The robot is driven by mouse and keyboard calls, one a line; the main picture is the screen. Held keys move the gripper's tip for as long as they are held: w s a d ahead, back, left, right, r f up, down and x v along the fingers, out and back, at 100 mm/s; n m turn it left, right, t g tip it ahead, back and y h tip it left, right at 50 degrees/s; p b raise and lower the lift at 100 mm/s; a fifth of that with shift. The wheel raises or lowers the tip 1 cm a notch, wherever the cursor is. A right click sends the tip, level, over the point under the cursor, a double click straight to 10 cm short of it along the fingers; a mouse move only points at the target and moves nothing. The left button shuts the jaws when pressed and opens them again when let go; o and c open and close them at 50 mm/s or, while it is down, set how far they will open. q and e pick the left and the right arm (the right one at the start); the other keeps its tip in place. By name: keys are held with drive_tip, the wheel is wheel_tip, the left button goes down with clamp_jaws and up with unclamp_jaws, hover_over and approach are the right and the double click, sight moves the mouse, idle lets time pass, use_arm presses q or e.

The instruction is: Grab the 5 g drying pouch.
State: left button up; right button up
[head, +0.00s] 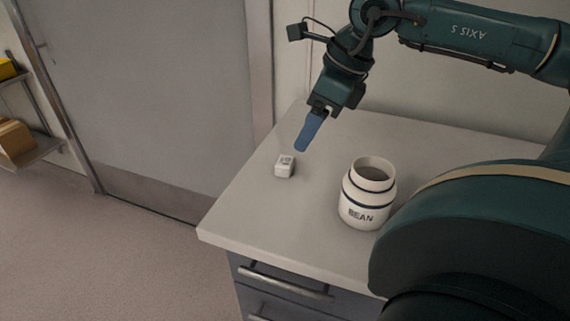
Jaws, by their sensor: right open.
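A small white pouch (285,167), with a dark mark on its top, lies on the light grey counter (260,215) near its left edge. I take it for the drying pouch; its print is too small to read. My right gripper (304,143) is open and empty, with its blue fingers pointing down. In the picture it is just above and to the right of the pouch, apart from it. One finger mostly hides the other. My left gripper is not in view.
A white jar (366,194) with dark blue bands and the word BEAN stands open to the right of the pouch. Drawers with metal handles (286,280) are below the counter. A grey door (150,90) and a shelf (35,152) with boxes are at the left.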

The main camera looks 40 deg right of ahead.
sight(285, 161)
drive_tip(key=x, duration=0.3)
drive_tip(key=shift+f, duration=0.1)
drive_tip(key=shift+w+a+f+p, duration=0.3)
drive_tip(key=shift+w+f+p, duration=0.1)
drive_tip(key=shift+f+p, duration=0.2)
drive_tip(key=shift+w+a+f+p, duration=0.15)
drive_tip(key=shift+w+f+p, duration=0.25)
drive_tip(key=shift+p, duration=0.15)
drive_tip(key=shift+x, duration=0.95)
drive_tip(key=shift+w+f, duration=0.1)
drive_tip(key=shift+f, duration=0.35)
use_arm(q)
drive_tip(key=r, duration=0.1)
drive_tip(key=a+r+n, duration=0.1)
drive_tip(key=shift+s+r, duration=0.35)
use_arm(e)
drive_tip(key=shift+c, duration=0.4)
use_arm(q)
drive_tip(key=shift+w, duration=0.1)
use_arm(e)
drive_tip(key=c, duration=1)
drive_tip(key=shift+o, duration=0.2)
